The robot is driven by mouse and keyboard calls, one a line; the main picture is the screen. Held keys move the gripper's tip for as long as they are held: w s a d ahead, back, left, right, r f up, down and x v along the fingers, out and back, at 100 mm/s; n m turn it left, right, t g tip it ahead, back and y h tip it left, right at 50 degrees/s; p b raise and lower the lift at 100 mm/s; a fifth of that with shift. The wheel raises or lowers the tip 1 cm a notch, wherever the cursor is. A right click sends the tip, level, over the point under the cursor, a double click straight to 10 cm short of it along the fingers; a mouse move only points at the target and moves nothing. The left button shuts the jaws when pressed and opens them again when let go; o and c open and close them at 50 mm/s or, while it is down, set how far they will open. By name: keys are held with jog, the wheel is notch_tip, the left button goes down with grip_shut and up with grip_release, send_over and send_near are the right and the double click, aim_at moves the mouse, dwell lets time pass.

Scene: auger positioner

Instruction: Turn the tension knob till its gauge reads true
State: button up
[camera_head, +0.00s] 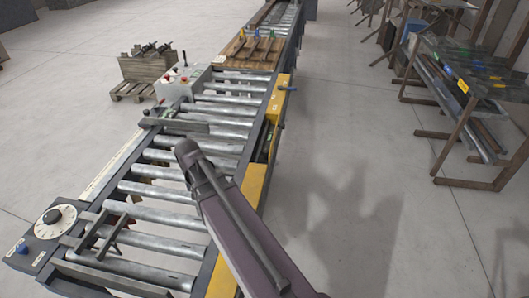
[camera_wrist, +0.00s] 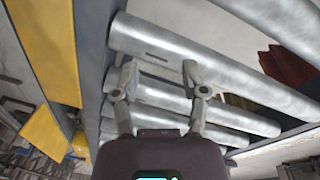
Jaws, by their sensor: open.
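A round white dial (camera_head: 55,221) with a dark knob (camera_head: 52,216) at its middle sits on a grey panel at the conveyor's near left end. A small blue knob (camera_head: 22,248) is on the same panel, nearer the corner. Which one is the tension knob, and what the gauge reads, is too small to tell. My gripper (camera_wrist: 160,72) is open and empty over the metal rollers in the wrist view. Its fingers are not clear in the head view, where my arm covers the conveyor's middle. The dial is not in the wrist view.
The roller conveyor (camera_head: 160,172) runs from near left to far right, with a yellow side guard (camera_head: 254,183). Dark brackets (camera_head: 106,232) stand on its rollers near the dial. A grey control box (camera_head: 184,84) stands farther along. A rack (camera_head: 470,85) is at right; open floor lies between.

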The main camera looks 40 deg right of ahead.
jog(key=w+d+r+m+h+p, duration=0.1)
jog(key=w+d+m, duration=0.3)
jog(key=d, duration=0.3)
jog(key=w+d+r+m+h, duration=0.1)
jog(key=w+d+m, duration=0.35)
jog(key=d, duration=0.25)
jog(key=m+g+h+p, duration=0.1)
jog(key=m+g, duration=0.1)
jog(key=m, duration=0.6)
send_near(265, 150)
jog(key=s+v, duration=0.1)
jog(key=v, duration=0.2)
jog(key=shift+w+a+r, duration=0.1)
jog(key=shift+w+a, duration=0.1)
jog(key=shift+w, duration=0.1)
jog(key=b+x, duration=0.6)
jog(key=x, duration=0.1)
jog(key=b+x, duration=0.6)
jog(key=shift+w+d+f+b, duration=0.15)
jog(key=shift+d+f+b, duration=0.05)
jog(key=shift+f+b, duration=0.15)
